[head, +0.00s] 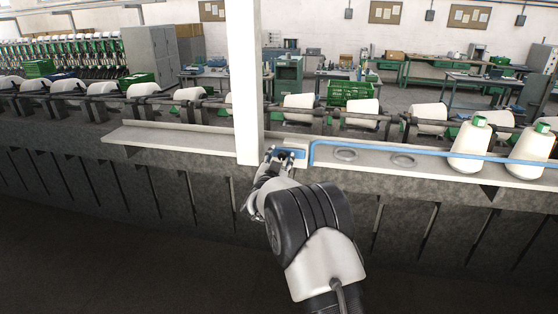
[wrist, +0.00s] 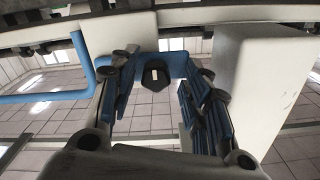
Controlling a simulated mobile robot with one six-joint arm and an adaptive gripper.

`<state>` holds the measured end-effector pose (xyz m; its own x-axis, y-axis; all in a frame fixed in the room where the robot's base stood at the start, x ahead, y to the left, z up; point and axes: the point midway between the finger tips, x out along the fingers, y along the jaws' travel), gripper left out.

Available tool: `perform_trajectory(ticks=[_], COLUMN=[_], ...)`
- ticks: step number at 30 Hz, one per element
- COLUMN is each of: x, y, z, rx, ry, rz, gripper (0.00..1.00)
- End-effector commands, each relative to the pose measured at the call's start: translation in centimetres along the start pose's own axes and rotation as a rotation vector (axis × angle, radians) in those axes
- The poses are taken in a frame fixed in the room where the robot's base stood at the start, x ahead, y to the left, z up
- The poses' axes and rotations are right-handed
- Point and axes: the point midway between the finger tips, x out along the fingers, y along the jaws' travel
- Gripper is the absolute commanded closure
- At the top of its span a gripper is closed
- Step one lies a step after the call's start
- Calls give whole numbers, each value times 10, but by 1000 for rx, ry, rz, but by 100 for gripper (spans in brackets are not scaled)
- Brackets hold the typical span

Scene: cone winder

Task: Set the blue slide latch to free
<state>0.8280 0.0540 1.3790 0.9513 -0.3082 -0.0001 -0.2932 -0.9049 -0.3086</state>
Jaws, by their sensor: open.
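The blue slide latch (head: 294,152) sits on the pale shelf just right of the white post. In the wrist view it shows as a blue plate (wrist: 178,62) with a dark knob (wrist: 155,77) bearing a pale mark. My gripper (head: 281,157) is at the latch; in the wrist view its open fingers (wrist: 159,72) stand on either side of the knob. I cannot tell whether either finger touches the knob. In the head view my gripper hides part of the latch.
The white post (head: 246,85) stands close to the left of my gripper. A blue rail (head: 420,151) begins just right of the latch and runs along the shelf (head: 375,162). Two white cones (head: 469,148) (head: 530,151) stand at the right. Wound packages line the machine behind.

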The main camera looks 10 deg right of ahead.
Motion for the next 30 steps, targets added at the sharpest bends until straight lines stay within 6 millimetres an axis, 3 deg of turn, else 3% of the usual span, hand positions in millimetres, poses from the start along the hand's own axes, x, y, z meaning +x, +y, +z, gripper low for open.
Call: perform_trajectory(ticks=[7, 15, 21, 30], x=[-21, -78, -109, -121], y=[0, -1, -1, 0], z=[0, 0, 0, 0], rx=[-1, -2, 0, 1], ry=[-2, -2, -1, 0], rz=[0, -3, -2, -1], gripper=[56, 56, 56, 56])
